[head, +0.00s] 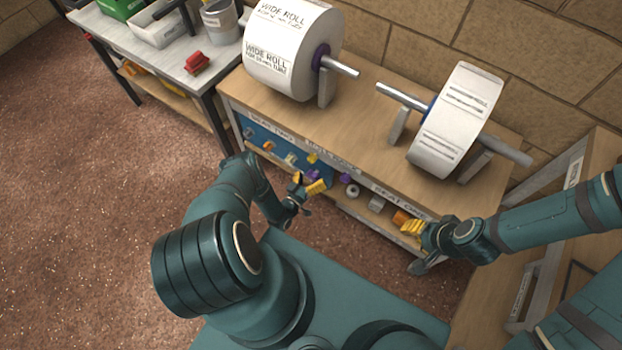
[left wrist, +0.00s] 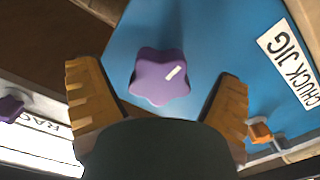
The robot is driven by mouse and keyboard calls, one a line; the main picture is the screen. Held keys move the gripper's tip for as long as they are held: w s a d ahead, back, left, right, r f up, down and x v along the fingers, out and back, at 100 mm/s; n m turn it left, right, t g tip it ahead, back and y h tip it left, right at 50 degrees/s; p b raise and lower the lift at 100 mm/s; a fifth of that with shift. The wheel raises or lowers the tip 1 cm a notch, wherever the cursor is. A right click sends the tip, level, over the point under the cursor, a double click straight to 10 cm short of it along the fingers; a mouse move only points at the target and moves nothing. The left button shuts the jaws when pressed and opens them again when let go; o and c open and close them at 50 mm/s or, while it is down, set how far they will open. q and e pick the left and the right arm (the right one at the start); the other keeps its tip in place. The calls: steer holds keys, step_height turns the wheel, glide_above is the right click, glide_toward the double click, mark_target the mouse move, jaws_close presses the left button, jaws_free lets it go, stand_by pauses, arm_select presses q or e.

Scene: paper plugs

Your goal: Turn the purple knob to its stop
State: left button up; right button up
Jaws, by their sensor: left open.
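The purple knob (left wrist: 160,76) is lobed like a star and sits on a blue panel (left wrist: 215,40) in the left wrist view. A white mark on it points to the upper right. My left gripper (left wrist: 157,88) is open, with one yellow finger on each side of the knob in the picture. Gaps show between the knob and both fingers, and I cannot tell the depth left to it. In the head view my left gripper (head: 308,184) is at the bench front. My right gripper (head: 413,227) is by the right end of the bench; its jaw opening is unclear.
A CHUCK JIG label (left wrist: 290,63) and an orange part (left wrist: 261,132) lie right of the knob. Another purple part (left wrist: 11,108) is at the left edge. Paper rolls (head: 290,48) (head: 455,118) stand on the bench (head: 370,150). Open floor lies left.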

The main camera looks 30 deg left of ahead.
mark_target(311, 179)
stand_by(0.3)
arm_select(q)
steer(key=shift+s+a, duration=0.15)
steer(key=shift+s, duration=1.85)
steer(key=shift+p, duration=0.3)
steer(key=m, duration=0.6)
steer(key=shift+m+p, duration=0.3)
steer(key=m, duration=0.4)
steer(key=shift+m, duration=0.7)
